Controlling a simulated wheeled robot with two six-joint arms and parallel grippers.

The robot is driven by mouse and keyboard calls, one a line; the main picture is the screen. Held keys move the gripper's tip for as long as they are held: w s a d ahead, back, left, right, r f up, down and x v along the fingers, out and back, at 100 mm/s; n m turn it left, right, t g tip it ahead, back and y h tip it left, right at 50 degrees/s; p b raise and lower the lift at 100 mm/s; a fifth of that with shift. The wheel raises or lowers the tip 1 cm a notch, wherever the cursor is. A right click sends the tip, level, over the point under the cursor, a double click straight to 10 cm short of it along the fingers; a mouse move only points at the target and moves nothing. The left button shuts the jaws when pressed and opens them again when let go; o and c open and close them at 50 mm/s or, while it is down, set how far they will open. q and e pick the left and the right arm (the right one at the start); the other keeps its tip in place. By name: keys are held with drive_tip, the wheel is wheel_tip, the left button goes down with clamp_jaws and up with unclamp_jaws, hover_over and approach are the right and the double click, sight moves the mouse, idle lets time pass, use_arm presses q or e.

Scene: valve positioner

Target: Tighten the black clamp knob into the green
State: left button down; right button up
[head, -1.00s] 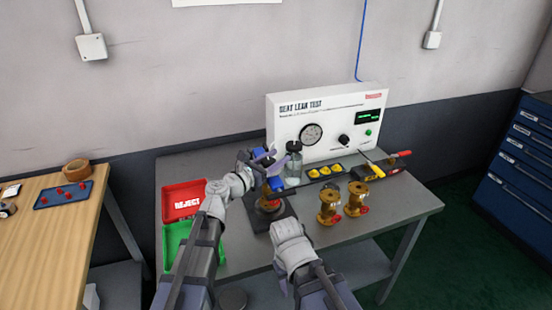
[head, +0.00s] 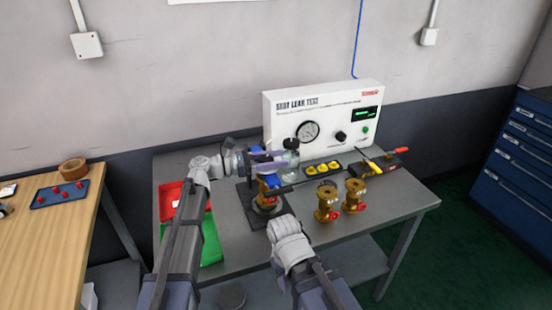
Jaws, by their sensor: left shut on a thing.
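My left gripper (head: 268,160) reaches in from the left over the clamp stand and is shut at the top of it, by the blue parts (head: 271,181). The black clamp knob is hidden between its fingers, so neither its turn nor a green mark on it can be made out. A brass valve body (head: 265,203) sits low in the stand on a dark base plate (head: 243,191). My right gripper (head: 284,225) is low in front of the stand, apart from it; its fingers are hidden behind its wrist.
The white seat leak tester (head: 325,118) stands behind, with a clear bottle (head: 291,158) before it. Two brass valves (head: 327,203) stand to the right of the stand, near a yellow-and-black tray (head: 322,169). The red bin (head: 170,202) and green bin (head: 212,243) lie left.

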use_arm(q)
drive_tip(key=shift+s+m+g, duration=0.1)
drive_tip(key=shift+m+g, duration=0.2)
drive_tip(key=shift+g, duration=0.1)
drive_tip(key=shift+c, duration=1.4)
unclamp_jaws()
drive_tip(key=s+a, duration=0.1)
drive_tip(key=a, duration=0.6)
drive_tip(key=shift+a, duration=0.35)
